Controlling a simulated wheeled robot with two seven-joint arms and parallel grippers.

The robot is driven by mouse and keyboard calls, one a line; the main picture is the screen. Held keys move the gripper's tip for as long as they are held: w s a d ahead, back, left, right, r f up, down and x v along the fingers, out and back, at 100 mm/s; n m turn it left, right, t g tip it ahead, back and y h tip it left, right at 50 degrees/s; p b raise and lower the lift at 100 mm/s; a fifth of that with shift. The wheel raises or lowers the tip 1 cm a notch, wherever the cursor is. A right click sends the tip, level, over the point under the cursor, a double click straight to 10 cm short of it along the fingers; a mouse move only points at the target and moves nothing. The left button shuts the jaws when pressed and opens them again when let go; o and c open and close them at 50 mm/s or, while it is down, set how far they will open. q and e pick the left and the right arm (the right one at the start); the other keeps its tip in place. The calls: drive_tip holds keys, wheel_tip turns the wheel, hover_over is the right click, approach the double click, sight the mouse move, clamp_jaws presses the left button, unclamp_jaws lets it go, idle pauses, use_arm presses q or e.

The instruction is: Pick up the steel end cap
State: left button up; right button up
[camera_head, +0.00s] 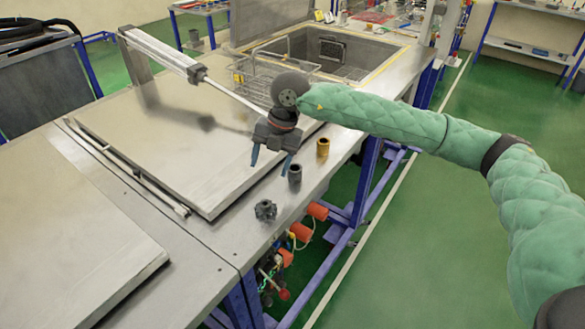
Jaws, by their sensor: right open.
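A small dark grey metal cylinder (295,174), which looks like the steel end cap, stands upright on the steel bench's front strip. My right gripper (271,160) points down with its two blue-tipped fingers apart and nothing seen between them. It is just left of the grey cylinder in the picture, with one finger close to it; I cannot tell whether they touch. My left gripper does not show.
A brass-coloured cylinder (323,147) stands behind the grey one, and a dark knobbed part (265,210) lies in front. A steel lid (190,150) fills the bench left of them. A pneumatic cylinder (160,52) slants above it.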

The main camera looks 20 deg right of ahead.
sight(295, 167)
drive_tip(key=w+d+h, duration=0.1)
drive_tip(key=d, duration=0.1)
drive_tip(key=w+d+m+h, duration=0.1)
drive_tip(key=d, duration=0.2)
drive_tip(key=d+h, duration=0.1)
drive_tip(key=d, duration=0.1)
drive_tip(key=shift+w+d+r+m, duration=0.15)
drive_tip(key=shift+w+m, duration=0.15)
drive_tip(key=shift+w, duration=0.1)
drive_tip(key=shift+f+p, duration=0.6)
drive_tip(key=shift+f, duration=0.45)
drive_tip(key=f+p, duration=0.3)
drive_tip(key=f, duration=0.1)
drive_tip(key=shift+s, duration=0.2)
drive_tip(key=shift+f, duration=0.65)
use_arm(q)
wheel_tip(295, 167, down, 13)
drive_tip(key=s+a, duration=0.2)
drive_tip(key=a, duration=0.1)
use_arm(e)
drive_tip(key=c, duration=1.3)
